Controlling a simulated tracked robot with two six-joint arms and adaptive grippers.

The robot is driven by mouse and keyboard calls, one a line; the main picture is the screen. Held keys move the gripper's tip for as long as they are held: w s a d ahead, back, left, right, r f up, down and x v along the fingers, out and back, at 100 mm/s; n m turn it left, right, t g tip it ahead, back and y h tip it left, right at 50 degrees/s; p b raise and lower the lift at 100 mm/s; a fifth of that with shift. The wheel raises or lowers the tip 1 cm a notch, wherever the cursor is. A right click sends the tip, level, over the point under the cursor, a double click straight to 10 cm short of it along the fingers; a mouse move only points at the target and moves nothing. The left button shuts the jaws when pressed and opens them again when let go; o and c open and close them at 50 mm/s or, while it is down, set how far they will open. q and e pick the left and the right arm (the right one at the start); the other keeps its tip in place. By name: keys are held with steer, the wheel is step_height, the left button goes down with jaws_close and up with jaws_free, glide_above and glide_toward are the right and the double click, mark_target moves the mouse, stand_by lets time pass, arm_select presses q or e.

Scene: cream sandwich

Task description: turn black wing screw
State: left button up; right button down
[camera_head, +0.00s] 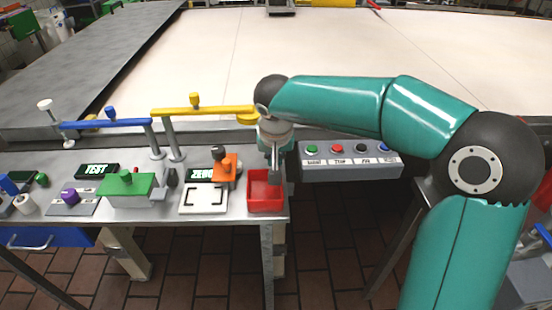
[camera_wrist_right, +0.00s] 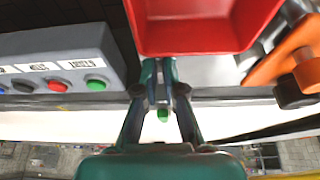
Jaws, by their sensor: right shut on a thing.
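A black knob (camera_head: 218,152), which may be the black wing screw, sits on an orange block (camera_head: 229,174) left of the red bin. Its wing shape is not clear. In the right wrist view a black knob (camera_wrist_right: 295,96) shows beside the orange part (camera_wrist_right: 290,58) at the right edge. My right gripper (camera_head: 274,160) points down at the red bin (camera_head: 266,206), apart from the black knob. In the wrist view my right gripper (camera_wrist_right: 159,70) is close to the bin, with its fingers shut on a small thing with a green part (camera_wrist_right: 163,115). My left gripper is not in view.
A grey panel (camera_head: 350,174) with several coloured buttons stands right of the bin. A green box (camera_head: 126,190) and a dark upright part (camera_head: 171,178) stand further left.

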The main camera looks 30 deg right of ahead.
steer(key=c, duration=1.3)
jaws_free()
steer(key=v, duration=1.2)
